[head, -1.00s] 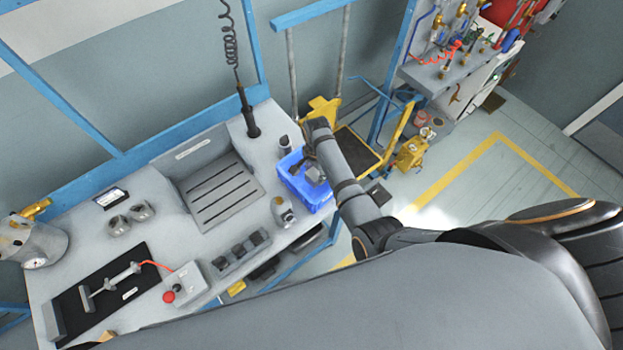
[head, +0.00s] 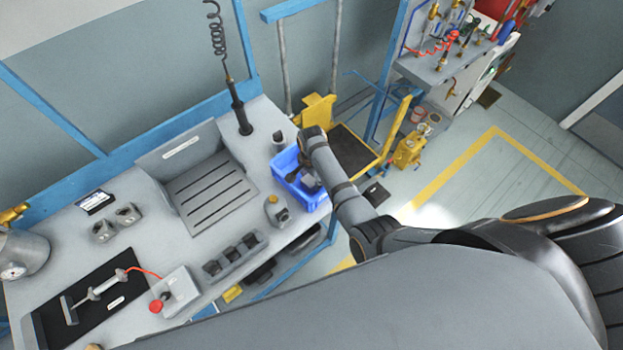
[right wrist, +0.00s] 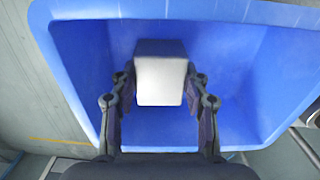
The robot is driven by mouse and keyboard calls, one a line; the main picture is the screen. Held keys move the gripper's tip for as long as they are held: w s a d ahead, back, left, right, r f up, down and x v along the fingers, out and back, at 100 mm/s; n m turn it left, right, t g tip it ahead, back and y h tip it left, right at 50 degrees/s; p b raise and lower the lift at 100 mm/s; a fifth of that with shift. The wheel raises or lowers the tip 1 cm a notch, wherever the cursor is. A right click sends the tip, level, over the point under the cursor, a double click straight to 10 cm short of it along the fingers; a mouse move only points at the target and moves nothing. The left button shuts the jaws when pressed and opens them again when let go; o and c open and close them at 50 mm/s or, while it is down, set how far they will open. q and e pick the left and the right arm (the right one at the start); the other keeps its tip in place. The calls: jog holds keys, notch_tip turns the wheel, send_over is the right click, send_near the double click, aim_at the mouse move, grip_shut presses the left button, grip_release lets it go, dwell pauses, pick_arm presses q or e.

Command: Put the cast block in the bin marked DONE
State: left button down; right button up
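The cast block (right wrist: 160,80) is a pale grey block, seen between the two fingers of my right gripper (right wrist: 160,75) in the right wrist view. The fingertips close in against its two sides. The blue bin (right wrist: 85,75) surrounds the block, with its walls and floor around it. In the head view the blue bin (head: 318,199) stands at the right end of the bench, and the block (head: 309,181) shows grey inside it under my right gripper (head: 305,168). No DONE marking is readable. Whether the block touches the bin floor is unclear. My left gripper is not in view.
The grey bench (head: 150,200) holds a slotted tray (head: 210,192), a black mat with a metal part (head: 95,295), a control box with a red button (head: 175,292) and a row of dark sockets (head: 235,255). A small canister (head: 277,212) stands near the bin.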

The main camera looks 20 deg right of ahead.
aim_at(312, 179)
jog(key=o, duration=0.4)
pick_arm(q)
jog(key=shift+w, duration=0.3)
pick_arm(e)
jog(key=shift+o, duration=0.2)
notch_tip(312, 179, up, 7)
jog(key=p, duration=0.6)
jog(key=shift+r, duration=0.1)
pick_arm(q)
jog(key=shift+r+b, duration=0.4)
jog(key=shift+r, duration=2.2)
pick_arm(e)
jog(key=shift+r, duration=2.55)
